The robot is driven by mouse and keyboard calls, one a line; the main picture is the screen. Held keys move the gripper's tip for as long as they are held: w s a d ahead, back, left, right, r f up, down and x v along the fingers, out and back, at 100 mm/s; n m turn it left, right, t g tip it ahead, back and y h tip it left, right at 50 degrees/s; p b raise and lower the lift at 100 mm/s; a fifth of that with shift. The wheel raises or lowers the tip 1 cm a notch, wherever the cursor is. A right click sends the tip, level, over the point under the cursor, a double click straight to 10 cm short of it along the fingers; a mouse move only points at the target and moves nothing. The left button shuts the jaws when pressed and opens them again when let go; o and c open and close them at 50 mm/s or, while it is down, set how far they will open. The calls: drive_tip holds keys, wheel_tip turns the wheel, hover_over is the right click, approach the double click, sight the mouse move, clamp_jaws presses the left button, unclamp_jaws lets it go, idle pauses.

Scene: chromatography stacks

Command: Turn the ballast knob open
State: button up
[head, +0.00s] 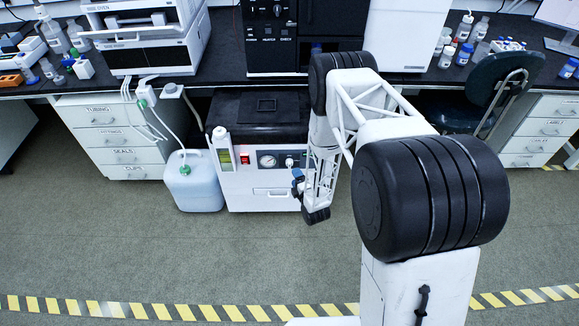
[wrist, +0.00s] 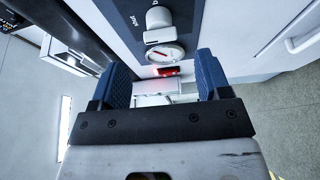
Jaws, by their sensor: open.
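The ballast knob (head: 289,162) is a small pale knob on the front panel of the white pump unit (head: 232,192), right of the round gauge. In the wrist view the knob (wrist: 159,17) is a rounded white piece on a dark panel with small lettering beside it, at the top of the picture. My gripper (head: 298,184) is close in front of the pump's right front, with part of it hidden by my arm. In the wrist view my gripper (wrist: 162,76) has two blue fingers spread apart with nothing between them. The knob is beyond the fingertips, apart from them.
The pressure gauge (wrist: 165,53) and a lit red switch (wrist: 172,70) are beside the knob. A white jug (head: 193,186) with a green cap stands left of the pump. A dark chair (head: 484,92) is at the right. The floor (head: 180,260) in front is clear.

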sight(289, 166)
drive_tip(key=shift+x, duration=3.85)
drive_tip(key=c, duration=0.9)
